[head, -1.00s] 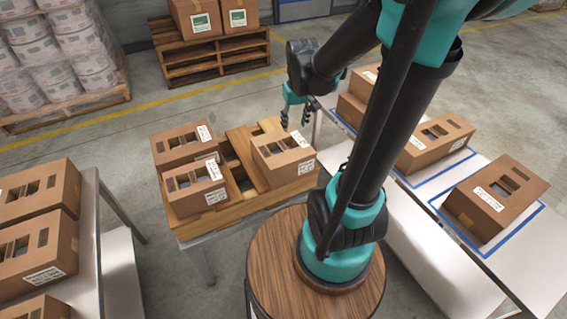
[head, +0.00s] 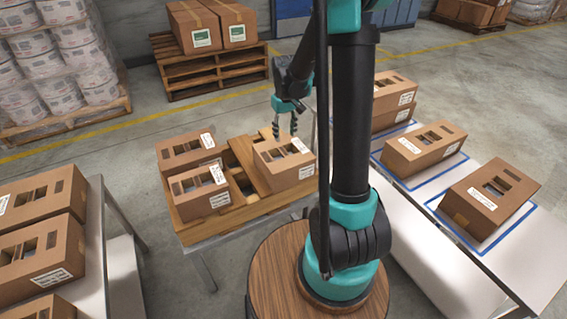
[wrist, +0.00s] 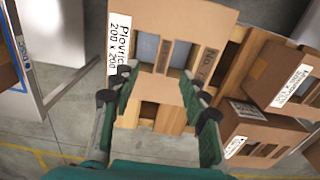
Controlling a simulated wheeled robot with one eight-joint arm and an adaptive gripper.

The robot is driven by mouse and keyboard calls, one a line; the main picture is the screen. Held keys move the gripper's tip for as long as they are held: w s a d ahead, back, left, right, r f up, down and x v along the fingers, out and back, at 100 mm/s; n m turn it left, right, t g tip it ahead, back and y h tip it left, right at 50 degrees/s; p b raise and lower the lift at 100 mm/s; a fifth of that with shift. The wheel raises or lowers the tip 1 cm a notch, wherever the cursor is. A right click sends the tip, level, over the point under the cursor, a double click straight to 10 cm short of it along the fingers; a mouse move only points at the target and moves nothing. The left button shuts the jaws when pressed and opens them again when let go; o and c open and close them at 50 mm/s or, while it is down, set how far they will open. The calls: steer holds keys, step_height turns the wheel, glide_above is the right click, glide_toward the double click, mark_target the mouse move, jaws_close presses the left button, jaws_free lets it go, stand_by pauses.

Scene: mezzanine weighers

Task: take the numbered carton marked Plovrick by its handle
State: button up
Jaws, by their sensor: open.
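The Plovrick carton (head: 268,175) is a brown box on the right side of a wooden pallet in the head view. In the wrist view the carton (wrist: 195,22) has a white label (wrist: 119,45) reading "Plovrick" and "200 x 200" along its left edge. Its top has two openings with a narrow cardboard strip (wrist: 163,56) between them. My gripper (head: 285,130) is at the carton's far edge in the head view. In the wrist view my gripper (wrist: 160,80) is open and empty, its fingers spread on either side of the openings. Contact with the carton cannot be told.
Two similar cartons (head: 187,150) (head: 200,190) stand on the pallet's left side. More cartons stand on the left table (head: 95,230) and on the right table (head: 540,262), which has blue outlined squares. A pallet with two boxes (head: 212,70) is at the back.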

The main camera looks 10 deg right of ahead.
glide_above(283, 151)
steer(key=f, duration=0.4)
steer(key=shift+d+f, duration=0.1)
steer(key=shift+d, duration=0.25)
steer(key=shift+a+f, duration=0.15)
steer(key=shift+f, duration=1.2)
steer(key=shift+a+f, duration=0.1)
steer(key=shift+f, duration=1.2)
steer(key=shift+c, duration=0.3)
jaws_close()
